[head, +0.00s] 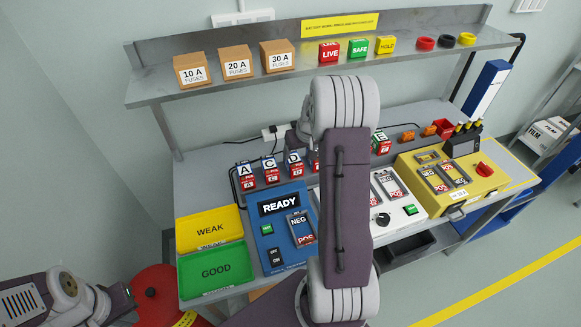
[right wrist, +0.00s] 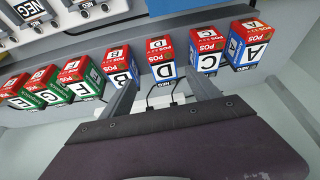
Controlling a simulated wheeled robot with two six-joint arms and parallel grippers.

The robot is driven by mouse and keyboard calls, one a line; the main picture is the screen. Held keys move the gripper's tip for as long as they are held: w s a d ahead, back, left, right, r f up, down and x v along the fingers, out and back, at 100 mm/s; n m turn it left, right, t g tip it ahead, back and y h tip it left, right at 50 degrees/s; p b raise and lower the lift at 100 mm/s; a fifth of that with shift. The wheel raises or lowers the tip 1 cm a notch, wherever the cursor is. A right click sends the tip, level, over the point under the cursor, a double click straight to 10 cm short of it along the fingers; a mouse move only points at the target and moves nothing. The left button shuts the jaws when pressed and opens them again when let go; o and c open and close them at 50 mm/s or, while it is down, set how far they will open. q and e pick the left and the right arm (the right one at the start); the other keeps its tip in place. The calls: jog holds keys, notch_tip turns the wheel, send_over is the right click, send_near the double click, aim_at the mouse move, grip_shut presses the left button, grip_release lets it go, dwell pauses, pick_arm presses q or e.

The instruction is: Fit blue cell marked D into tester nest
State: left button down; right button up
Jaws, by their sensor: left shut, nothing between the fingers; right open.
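The blue cell marked D (head: 294,160) stands upright in the row at the back of the bench, red POS end showing. In the right wrist view cell D (right wrist: 161,62) is between and just beyond the fingertips of my right gripper (right wrist: 165,88), which is open. I cannot tell whether either finger touches it. My left gripper (head: 122,303) is shut and empty at the lower left, away from the cells.
Blue cells C (right wrist: 207,52) and A (right wrist: 248,45) stand on one side of D, blue cell B (right wrist: 120,68) on the other. Several green cells (right wrist: 82,78) stand farther left. A shelf (head: 300,70) overhangs.

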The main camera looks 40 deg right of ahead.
aim_at(294, 158)
jog(key=shift+f, duration=0.3)
jog(key=f, duration=0.1)
jog(key=w, duration=0.1)
jog(key=w+f, duration=0.1)
jog(key=shift+a+f, duration=0.25)
jog(key=shift+f, duration=0.1)
jog(key=shift+d+p+x, duration=0.1)
jog(key=shift+p+x, duration=0.3)
jog(key=shift+x, duration=0.95)
jog(key=shift+d+p+x, duration=0.15)
jog(key=shift+p+x, duration=0.2)
jog(key=shift+x, duration=1)
jog(key=shift+w+r, duration=0.1)
jog(key=shift+r, duration=0.1)
jog(key=c, duration=0.5)
grip_shut()
